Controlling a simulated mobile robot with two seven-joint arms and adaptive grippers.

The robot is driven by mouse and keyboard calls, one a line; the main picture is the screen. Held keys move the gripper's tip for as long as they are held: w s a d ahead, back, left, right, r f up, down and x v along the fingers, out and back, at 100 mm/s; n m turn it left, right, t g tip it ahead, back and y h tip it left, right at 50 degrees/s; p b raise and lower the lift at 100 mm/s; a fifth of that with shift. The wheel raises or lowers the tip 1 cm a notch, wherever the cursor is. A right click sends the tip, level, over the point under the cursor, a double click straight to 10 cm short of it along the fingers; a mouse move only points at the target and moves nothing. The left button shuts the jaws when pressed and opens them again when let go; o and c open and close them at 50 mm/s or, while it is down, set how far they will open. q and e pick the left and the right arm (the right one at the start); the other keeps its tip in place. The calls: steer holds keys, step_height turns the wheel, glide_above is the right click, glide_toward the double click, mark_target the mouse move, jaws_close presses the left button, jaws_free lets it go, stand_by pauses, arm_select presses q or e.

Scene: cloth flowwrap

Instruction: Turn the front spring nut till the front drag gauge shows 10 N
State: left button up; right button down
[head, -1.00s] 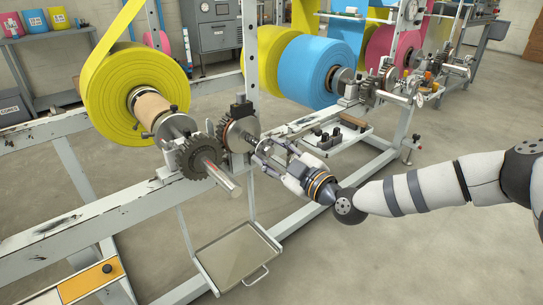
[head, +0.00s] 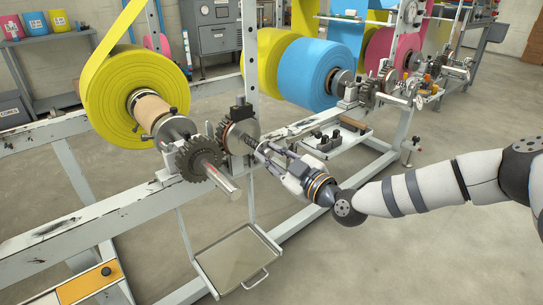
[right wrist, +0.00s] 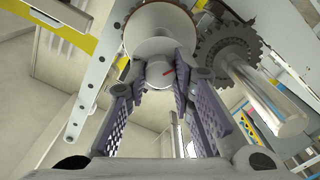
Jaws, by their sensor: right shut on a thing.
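The front spring nut is a small grey round piece with a red mark, seen end-on in the right wrist view (right wrist: 157,72). It sits on the shaft in front of the brake disc (head: 238,136), which also shows in the right wrist view (right wrist: 160,28). My right gripper (head: 264,150) reaches in from the right, its purple-grey padded fingers (right wrist: 158,80) on either side of the nut, shut on it. In the head view the fingers mostly hide the nut. I cannot make out a front drag gauge or its reading. My left gripper is not in view.
A toothed gear (head: 198,158) and a protruding shaft end (head: 222,180) stand just left of my right gripper. The yellow roll (head: 110,95) is behind them. A metal tray (head: 238,262) hangs below. A small shelf with tools (head: 335,140) lies to the right.

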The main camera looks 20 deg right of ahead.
steer(key=m, duration=0.5)
steer(key=shift+b, duration=0.4)
steer(key=m+b, duration=0.1)
steer(key=m, duration=0.4)
steer(key=shift+d+m, duration=0.1)
steer(key=shift+m, duration=0.3)
steer(key=m+b, duration=0.2)
steer(key=m, duration=0.3)
steer(key=shift+f+m, duration=0.1)
steer(key=shift+m, duration=0.2)
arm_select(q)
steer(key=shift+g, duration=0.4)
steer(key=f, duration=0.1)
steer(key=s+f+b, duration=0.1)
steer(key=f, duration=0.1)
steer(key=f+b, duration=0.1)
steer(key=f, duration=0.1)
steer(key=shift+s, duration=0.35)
arm_select(e)
steer(key=m, duration=0.5)
steer(key=shift+d, duration=0.1)
steer(key=shift+m, duration=0.3)
steer(key=c, duration=1.4)
jaws_free()
steer(key=shift+o, duration=0.2)
